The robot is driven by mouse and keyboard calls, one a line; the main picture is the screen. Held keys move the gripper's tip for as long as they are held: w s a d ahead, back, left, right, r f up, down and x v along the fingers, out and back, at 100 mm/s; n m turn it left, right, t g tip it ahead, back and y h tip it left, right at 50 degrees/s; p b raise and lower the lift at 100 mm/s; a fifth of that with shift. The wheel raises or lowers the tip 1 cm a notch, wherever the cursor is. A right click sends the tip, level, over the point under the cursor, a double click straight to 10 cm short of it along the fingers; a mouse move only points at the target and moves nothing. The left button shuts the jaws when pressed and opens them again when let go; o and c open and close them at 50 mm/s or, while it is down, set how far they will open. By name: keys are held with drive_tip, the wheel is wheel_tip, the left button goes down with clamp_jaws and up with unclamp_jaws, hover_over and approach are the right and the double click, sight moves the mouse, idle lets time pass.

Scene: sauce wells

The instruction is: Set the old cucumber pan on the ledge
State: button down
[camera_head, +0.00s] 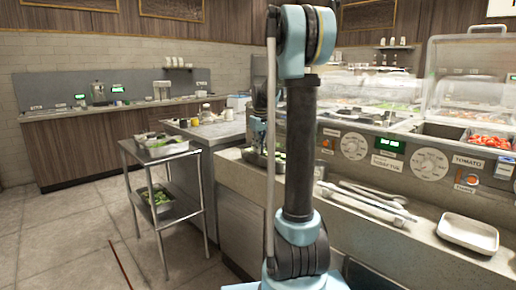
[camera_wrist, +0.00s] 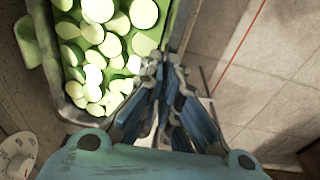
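The cucumber pan (camera_wrist: 70,108), a metal pan full of pale green slices, fills the upper left of the wrist view. In the head view a pan with some green (camera_head: 257,158) shows at the left end of the counter ledge (camera_head: 345,205), partly hidden behind my arm. My gripper (camera_wrist: 165,62) is at the pan's right rim in the wrist view. Its fingertips are close together with the rim between them, so it looks shut on the rim. The pan's underside is hidden, so I cannot tell whether it touches the ledge.
A steel cart (camera_head: 190,215) at left bears containers on top and a pan with greens (camera_head: 155,196) below. Tongs (camera_head: 365,198) and a white tray (camera_head: 468,233) lie on the ledge at right. A control panel with dials (camera_head: 430,163) rises behind. The left floor is clear.

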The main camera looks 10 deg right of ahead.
drive_tip(key=shift+f, duration=0.35)
idle(1.1)
drive_tip(key=c, duration=1.7)
unclamp_jaws()
drive_tip(key=r, duration=0.4)
drive_tip(key=s+r, duration=0.1)
drive_tip(key=r, duration=0.6)
drive_tip(key=shift+s+d+r, duration=0.15)
drive_tip(key=shift+r, duration=0.2)
drive_tip(key=s+f+m, duration=0.2)
drive_tip(key=s+f, duration=0.6)
drive_tip(key=s, duration=0.5)
drive_tip(key=s+f+m, duration=0.2)
drive_tip(key=s+f, duration=0.7)
drive_tip(key=s, duration=0.3)
drive_tip(key=s+f+m, duration=0.2)
drive_tip(key=s+f, duration=0.6)
drive_tip(key=s, duration=0.5)
drive_tip(key=shift+s+f+m+t, duration=0.2)
drive_tip(key=shift+s+m+t, duration=0.1)
drive_tip(key=shift+t, duration=0.1)
